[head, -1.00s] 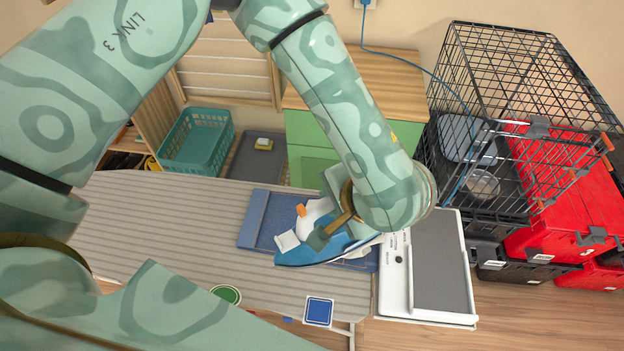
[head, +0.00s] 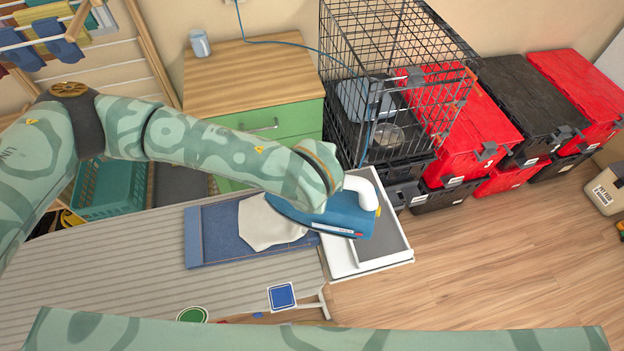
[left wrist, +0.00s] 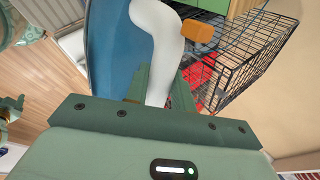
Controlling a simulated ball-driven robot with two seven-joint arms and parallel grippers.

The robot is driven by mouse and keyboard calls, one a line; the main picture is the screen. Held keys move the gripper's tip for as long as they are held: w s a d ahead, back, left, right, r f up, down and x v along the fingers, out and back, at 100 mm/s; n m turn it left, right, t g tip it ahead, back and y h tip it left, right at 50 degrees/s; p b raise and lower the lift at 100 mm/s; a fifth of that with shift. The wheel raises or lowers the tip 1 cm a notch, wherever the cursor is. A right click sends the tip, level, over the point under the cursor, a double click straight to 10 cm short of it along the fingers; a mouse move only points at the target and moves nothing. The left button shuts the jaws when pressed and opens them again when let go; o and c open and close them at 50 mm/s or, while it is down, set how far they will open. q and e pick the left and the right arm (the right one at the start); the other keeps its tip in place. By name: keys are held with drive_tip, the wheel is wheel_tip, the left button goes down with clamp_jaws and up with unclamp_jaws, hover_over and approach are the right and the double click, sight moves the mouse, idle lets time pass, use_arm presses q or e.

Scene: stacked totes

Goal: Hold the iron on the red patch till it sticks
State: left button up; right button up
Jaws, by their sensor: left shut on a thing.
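The blue iron (head: 340,216) with a white handle is in my left gripper, tilted, over the right end of the board. The left wrist view shows the iron's blue body (left wrist: 108,50) and white handle (left wrist: 158,40), with the green fingers of my left gripper (left wrist: 155,85) shut on the handle. A folded denim piece (head: 217,236) lies on the striped ironing board (head: 95,262). A pale cloth (head: 266,222) lies on the denim, partly behind the iron. No red patch shows. My right gripper is out of view.
The white iron rest (head: 398,254) with a grey pad is under the iron; contact is unclear. A blue square patch (head: 282,296) and a green round patch (head: 192,314) lie at the board's front edge. A wire cage (head: 400,70) and red and black totes (head: 480,135) stand behind.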

use_arm(q)
drive_tip(key=w+m+h+p, duration=0.1)
drive_tip(key=w+a+m+p, duration=0.1)
drive_tip(key=w+m, duration=0.1)
drive_tip(key=shift+g+h, duration=0.3)
drive_tip(key=shift+h, duration=0.1)
drive_tip(key=shift+w+a+f+m+h+p, duration=0.25)
drive_tip(key=shift+w+a+m+p, duration=0.15)
drive_tip(key=shift+w+a, duration=0.15)
drive_tip(key=shift+w+a+f+m+h+p, duration=0.25)
drive_tip(key=shift+w+a+m, duration=0.15)
drive_tip(key=shift+a, duration=0.1)
drive_tip(key=w+a+f+m+g+h+p, duration=0.1)
drive_tip(key=a+f+m+p, duration=0.15)
drive_tip(key=a, duration=0.35)
drive_tip(key=w+a+f+m+g+p, duration=0.1)
drive_tip(key=a+f, duration=0.3)
drive_tip(key=a, duration=0.1)
wheel_tip(320, 180, down, 8)
drive_tip(key=b, duration=0.7)
drive_tip(key=shift+s+a+r, duration=0.15)
drive_tip(key=shift+r, duration=0.1)
drive_tip(key=shift+f+b, duration=0.45)
drive_tip(key=shift+b, duration=0.05)
drive_tip(key=shift+s+a+f, duration=0.1)
drive_tip(key=shift+s+f, duration=0.25)
drive_tip(key=shift+f, duration=0.15)
idle(2.8)
